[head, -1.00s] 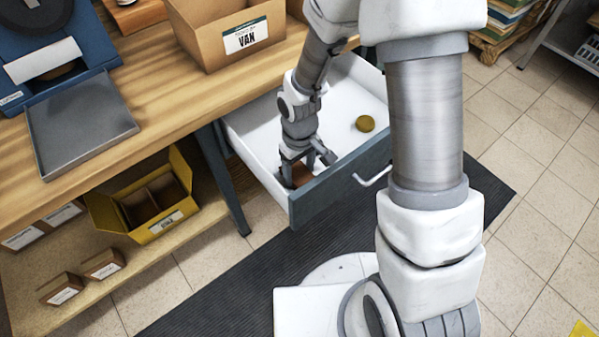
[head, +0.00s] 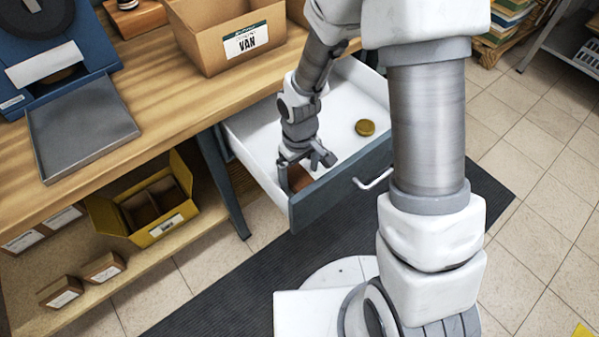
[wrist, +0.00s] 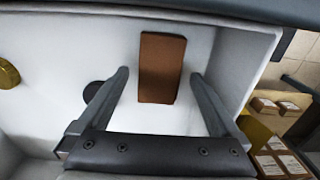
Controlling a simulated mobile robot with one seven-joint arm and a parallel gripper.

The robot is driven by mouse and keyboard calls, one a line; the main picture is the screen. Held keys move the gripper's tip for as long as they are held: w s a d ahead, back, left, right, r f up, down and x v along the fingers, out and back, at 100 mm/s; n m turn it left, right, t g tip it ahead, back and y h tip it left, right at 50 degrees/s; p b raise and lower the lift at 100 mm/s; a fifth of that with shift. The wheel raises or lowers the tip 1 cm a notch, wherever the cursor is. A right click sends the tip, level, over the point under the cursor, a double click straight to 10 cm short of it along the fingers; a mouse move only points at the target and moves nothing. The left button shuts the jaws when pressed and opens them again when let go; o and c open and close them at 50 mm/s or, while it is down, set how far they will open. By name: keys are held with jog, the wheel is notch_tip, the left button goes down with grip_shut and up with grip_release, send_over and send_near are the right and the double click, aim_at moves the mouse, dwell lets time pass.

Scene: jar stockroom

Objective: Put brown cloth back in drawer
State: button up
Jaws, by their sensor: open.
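The brown cloth (wrist: 161,68) lies flat on the white floor of the open drawer (head: 250,133), near the drawer's front corner. In the head view the cloth (head: 301,178) is partly hidden by my gripper. My gripper (head: 305,172) is inside the drawer, above the cloth. In the wrist view my gripper (wrist: 160,78) has its fingers spread wide, one on each side of the cloth, with gaps between them and it. Nothing is held.
A gold lid (head: 365,127) lies in the drawer, apart from the cloth. The dark drawer front (head: 340,182) and white side walls surround my gripper. A cardboard VAN box (head: 215,40) and grey tray (head: 82,127) stand on the wooden bench. A yellow box (head: 150,205) is on the shelf below.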

notch_tip(320, 180, up, 11)
jog(key=p, duration=0.4)
notch_tip(320, 180, up, 15)
jog(key=m+t, duration=0.3)
send_over(300, 179)
jog(key=s+d, duration=0.3)
jog(key=d, duration=0.4)
jog(key=s+d+r+m+t, duration=0.2)
jog(key=s+d+r+m, duration=0.1)
jog(key=s+r, duration=0.5)
jog(key=shift+s+d+m+t, duration=0.3)
jog(key=shift+s+m, duration=0.1)
jog(key=shift+s, duration=0.2)
notch_tip(300, 179, up, 15)
jog(key=p, duration=1.5)
